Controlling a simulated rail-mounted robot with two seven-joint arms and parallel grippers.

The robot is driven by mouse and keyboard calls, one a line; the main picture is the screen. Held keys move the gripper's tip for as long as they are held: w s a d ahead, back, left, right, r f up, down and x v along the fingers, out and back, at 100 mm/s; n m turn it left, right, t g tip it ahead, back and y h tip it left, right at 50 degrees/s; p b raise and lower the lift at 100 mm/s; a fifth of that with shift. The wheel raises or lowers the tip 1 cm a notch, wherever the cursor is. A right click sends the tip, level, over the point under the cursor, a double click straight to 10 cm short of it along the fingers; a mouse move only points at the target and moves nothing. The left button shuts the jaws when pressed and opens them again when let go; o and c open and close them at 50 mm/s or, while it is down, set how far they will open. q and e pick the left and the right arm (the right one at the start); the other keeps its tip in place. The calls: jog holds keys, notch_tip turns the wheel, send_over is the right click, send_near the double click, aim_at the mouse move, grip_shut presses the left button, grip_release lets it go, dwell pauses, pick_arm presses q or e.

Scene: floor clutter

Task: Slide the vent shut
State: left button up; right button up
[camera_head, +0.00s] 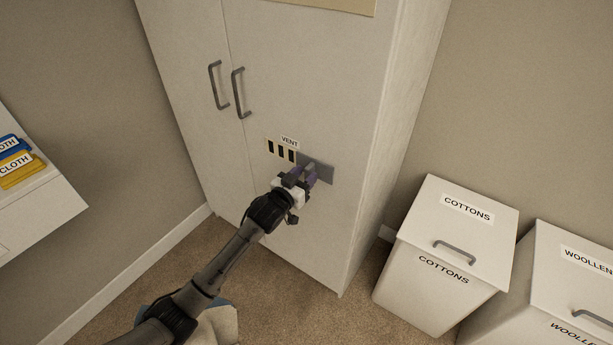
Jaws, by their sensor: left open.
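The vent (281,152) is on the right door of the white cabinet, under a small "VENT" label. Several dark slots show at its left, uncovered. A grey sliding plate (326,174) sits to the right of the slots. My left gripper (312,174) is at the plate, its purple fingers open in front of it and close to a small grey knob. The fingers partly hide the knob and the plate's left part; I cannot tell whether they touch. My right gripper is out of view.
The cabinet (300,60) has two grey door handles above the vent. A "COTTONS" bin (425,285) and a "WOOLLENS" bin (530,290) stand on the right. A white surface (50,205) with blue and yellow cloths is at the left. Carpet (290,310) lies in front.

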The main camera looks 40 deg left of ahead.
pick_arm(q)
jog(key=shift+w, duration=0.6)
grip_shut()
